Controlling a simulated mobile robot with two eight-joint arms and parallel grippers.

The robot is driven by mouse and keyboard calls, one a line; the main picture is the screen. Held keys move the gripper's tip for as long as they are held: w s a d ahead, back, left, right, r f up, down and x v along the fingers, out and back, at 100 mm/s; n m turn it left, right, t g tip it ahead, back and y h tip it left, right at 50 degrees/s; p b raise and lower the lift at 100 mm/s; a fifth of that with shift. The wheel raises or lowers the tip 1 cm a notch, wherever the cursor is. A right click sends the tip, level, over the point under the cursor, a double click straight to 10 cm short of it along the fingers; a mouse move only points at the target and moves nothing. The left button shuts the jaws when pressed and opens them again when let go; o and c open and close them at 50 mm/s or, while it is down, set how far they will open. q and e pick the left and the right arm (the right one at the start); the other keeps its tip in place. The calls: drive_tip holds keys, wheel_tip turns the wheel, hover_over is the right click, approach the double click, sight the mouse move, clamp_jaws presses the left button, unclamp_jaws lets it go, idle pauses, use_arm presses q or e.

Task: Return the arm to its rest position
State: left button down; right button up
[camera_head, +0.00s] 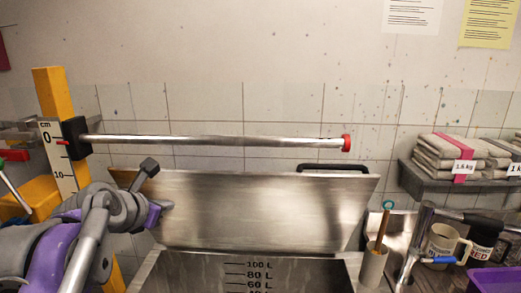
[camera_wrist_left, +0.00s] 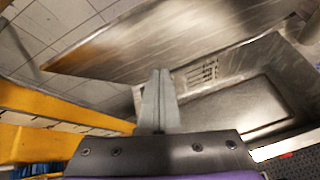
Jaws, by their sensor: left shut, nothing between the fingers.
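My left arm (camera_head: 70,245) comes in from the left in the head view and is bent in front of the yellow post. In the left wrist view, my left gripper (camera_wrist_left: 160,78) has its two grey fingers together with nothing between them. It is over the left side of a steel tank (camera_head: 240,270), which also shows in the wrist view (camera_wrist_left: 245,105). In the head view the fingers are hard to make out. My right gripper is in neither view.
The tank's steel lid (camera_head: 260,210) stands open behind it. A horizontal metal bar (camera_head: 220,141) with a red end extends from a yellow post (camera_head: 52,95) with a cm scale. Folded cloth bundles (camera_head: 450,150) lie on a right shelf. Mugs (camera_head: 441,242) and a purple bin (camera_head: 495,281) stand lower right.

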use_arm(q)
drive_tip(key=s+d+f+m+g, duration=0.2)
drive_tip(key=s+f+m, duration=0.5)
drive_tip(key=f+m, duration=0.3)
drive_tip(key=s+d+f+m+g, duration=0.2)
drive_tip(key=s+f+m, duration=0.5)
drive_tip(key=f+m, duration=0.4)
drive_tip(key=s+d+f+m+g, duration=0.1)
drive_tip(key=s+d+f+m, duration=0.1)
drive_tip(key=s+f+m, duration=0.5)
wheel_tip(320, 180, down, 6)
drive_tip(key=m, duration=0.3)
drive_tip(key=shift+s+d+r+m+g, duration=0.15)
drive_tip(key=shift+r+m+g, duration=0.05)
drive_tip(key=shift+m+g, duration=0.2)
drive_tip(key=shift+d, duration=0.15)
